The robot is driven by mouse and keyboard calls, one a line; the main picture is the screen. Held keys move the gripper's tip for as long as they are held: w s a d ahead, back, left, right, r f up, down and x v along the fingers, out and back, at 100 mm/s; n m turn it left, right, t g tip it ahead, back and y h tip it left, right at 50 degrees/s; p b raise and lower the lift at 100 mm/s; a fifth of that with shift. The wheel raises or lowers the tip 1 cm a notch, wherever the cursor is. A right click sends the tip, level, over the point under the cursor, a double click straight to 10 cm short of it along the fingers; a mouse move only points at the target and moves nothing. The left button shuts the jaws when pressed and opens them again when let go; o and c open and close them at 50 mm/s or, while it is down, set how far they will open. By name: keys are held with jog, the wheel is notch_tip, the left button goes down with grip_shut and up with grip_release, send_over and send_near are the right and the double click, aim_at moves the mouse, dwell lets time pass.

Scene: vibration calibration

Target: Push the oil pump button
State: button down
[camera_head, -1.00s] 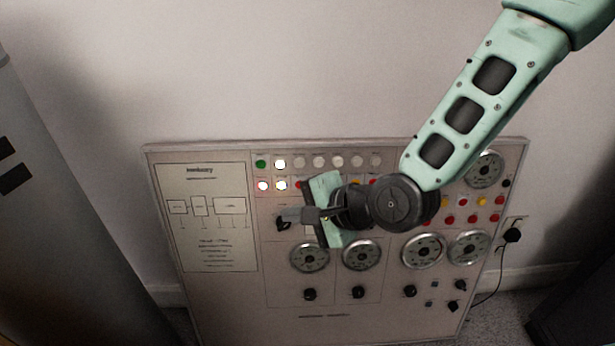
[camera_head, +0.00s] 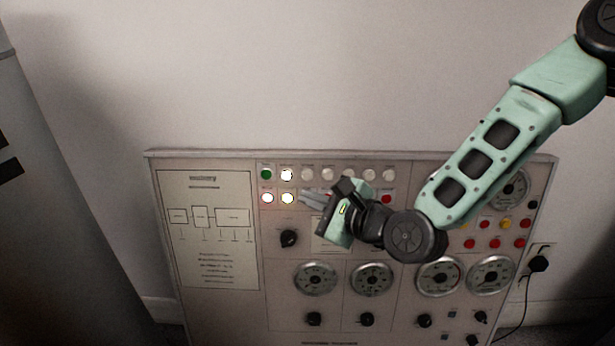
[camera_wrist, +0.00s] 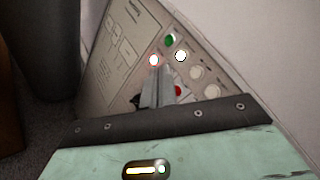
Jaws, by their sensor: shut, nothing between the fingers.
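The control panel (camera_head: 215,262) leans upright against the wall. At its upper left are a green button (camera_head: 266,174), a lit white one (camera_head: 287,175), a lit red-rimmed one (camera_head: 267,198) and a lit yellow-rimmed one (camera_head: 288,198). Their labels are too small to read, so I cannot tell which is the oil pump button. My gripper (camera_head: 303,196) is shut and empty, its tips just right of the yellow-rimmed button; contact is unclear. In the wrist view the fingers (camera_wrist: 158,70) point toward the red-rimmed button (camera_wrist: 154,60) and hide the yellow-rimmed one.
A black rotary knob (camera_head: 289,238) sits below the lit buttons. Round dials (camera_head: 315,279) and more knobs fill the lower panel. Red and yellow buttons (camera_head: 505,224) are at the right. A dark cabinet (camera_head: 60,250) stands at the left.

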jog(key=w+f, duration=0.1)
jog(key=w, duration=0.6)
jog(key=shift+w+f+b, duration=0.3)
jog(key=shift+w+b, duration=0.05)
jog(key=shift+b, duration=0.1)
jog(key=shift+w+d, duration=0.1)
jog(key=shift+d, duration=0.05)
dwell(1.5)
jog(key=shift+w, duration=0.3)
jog(key=shift+w+f, duration=0.15)
jog(key=shift+w, duration=0.25)
dwell(0.8)
jog(key=shift+s, duration=0.15)
jog(key=shift+s+p, duration=0.5)
jog(key=shift+s, duration=0.15)
jog(key=s, duration=0.2)
jog(key=s+r+p, duration=0.1)
jog(key=s, duration=0.2)
jog(key=shift+r, duration=0.15)
